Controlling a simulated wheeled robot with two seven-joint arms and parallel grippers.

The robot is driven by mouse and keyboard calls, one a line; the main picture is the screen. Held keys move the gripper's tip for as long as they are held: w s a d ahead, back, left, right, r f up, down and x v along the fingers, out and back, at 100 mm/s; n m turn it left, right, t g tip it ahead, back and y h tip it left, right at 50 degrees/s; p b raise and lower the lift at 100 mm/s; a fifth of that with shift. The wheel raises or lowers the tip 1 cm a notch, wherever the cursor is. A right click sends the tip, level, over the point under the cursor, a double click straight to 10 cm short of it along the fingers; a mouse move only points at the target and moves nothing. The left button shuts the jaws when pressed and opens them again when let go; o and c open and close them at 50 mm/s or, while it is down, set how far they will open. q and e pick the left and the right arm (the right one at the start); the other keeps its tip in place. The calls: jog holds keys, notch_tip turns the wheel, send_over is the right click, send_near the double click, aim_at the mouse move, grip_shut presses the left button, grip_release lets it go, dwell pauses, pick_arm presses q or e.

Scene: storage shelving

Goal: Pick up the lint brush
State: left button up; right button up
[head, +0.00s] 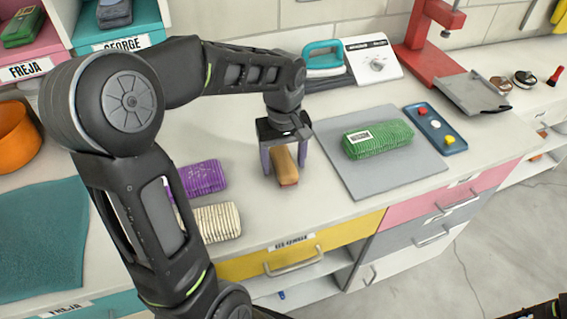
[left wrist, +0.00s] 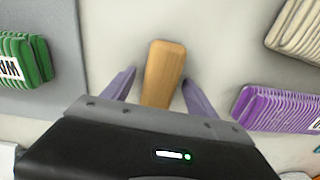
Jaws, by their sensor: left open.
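The lint brush is most likely the tan, wooden-looking block (head: 287,168) on the white counter; no bristles show. My left gripper (head: 285,165) is over it, pointing down, with its purple fingers open on either side of the block. In the left wrist view the block (left wrist: 163,70) lies lengthwise between the two fingertips (left wrist: 158,85), with a gap on each side. The near end of the block is hidden behind the gripper body there. My right gripper does not show in the head view.
A purple ribbed bundle (head: 203,178) and a cream one (head: 216,222) lie left of the block. A green bundle (head: 385,140) rests on a grey board (head: 350,180) to the right. A blue tray (head: 430,125) and a red press (head: 425,45) stand farther right.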

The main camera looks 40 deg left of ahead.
pick_arm(q)
jog(key=shift+c, duration=0.6)
grip_shut()
